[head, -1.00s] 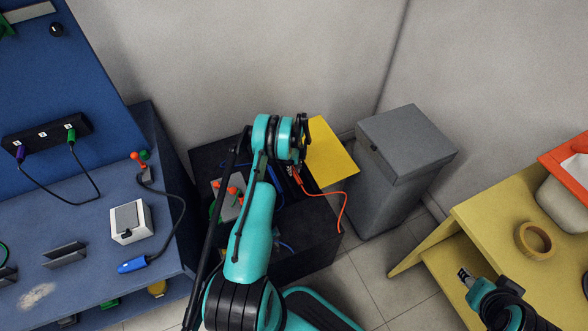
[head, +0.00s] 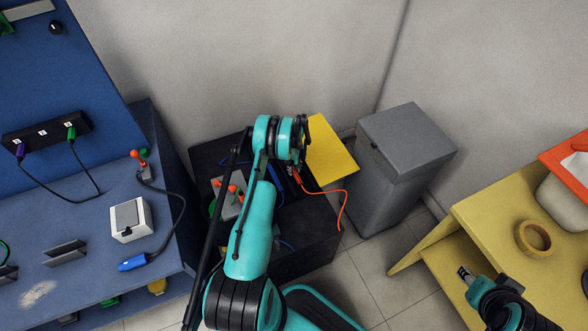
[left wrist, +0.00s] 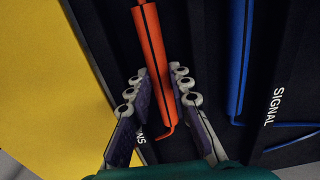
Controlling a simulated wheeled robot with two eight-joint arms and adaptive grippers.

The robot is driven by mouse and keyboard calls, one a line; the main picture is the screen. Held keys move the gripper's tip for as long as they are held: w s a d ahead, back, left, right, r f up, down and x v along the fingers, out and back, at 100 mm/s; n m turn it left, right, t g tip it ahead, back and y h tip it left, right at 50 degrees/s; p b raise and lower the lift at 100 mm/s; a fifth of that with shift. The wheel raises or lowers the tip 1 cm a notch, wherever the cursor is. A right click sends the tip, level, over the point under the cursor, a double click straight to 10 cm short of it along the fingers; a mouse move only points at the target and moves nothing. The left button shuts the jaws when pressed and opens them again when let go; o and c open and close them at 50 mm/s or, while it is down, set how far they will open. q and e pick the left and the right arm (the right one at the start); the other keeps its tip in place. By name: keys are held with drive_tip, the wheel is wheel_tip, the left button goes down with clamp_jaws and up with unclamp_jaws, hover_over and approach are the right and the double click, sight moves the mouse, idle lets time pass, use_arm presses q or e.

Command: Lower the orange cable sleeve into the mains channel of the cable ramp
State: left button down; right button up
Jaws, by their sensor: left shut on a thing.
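The black cable ramp (head: 314,232) stands on the floor in the head view, its yellow lid (head: 329,154) swung open. My left gripper (head: 295,172) is over it. In the left wrist view, the left gripper (left wrist: 161,95) is shut on the orange cable sleeve (left wrist: 151,48), with a finger on each side. The sleeve lies along the channel labelled "…NS", whose first letters are hidden by a finger. I cannot tell whether it touches the channel floor. A blue sleeve (left wrist: 239,55) lies in the "SIGNAL" channel beside it. My right gripper (head: 464,273) is by the yellow table, apart from the ramp.
A grey bin (head: 405,165) stands close to the right of the ramp. A blue bench (head: 90,285) with a white box (head: 131,219) is at the left. The yellow table (head: 500,215) holds a tape roll (head: 533,238). The orange cable (head: 344,205) trails over the ramp's right side.

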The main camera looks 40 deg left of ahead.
sight(294, 170)
use_arm(q)
drive_tip(key=c, duration=1.3)
unclamp_jaws()
wheel_tip(294, 170, up, 12)
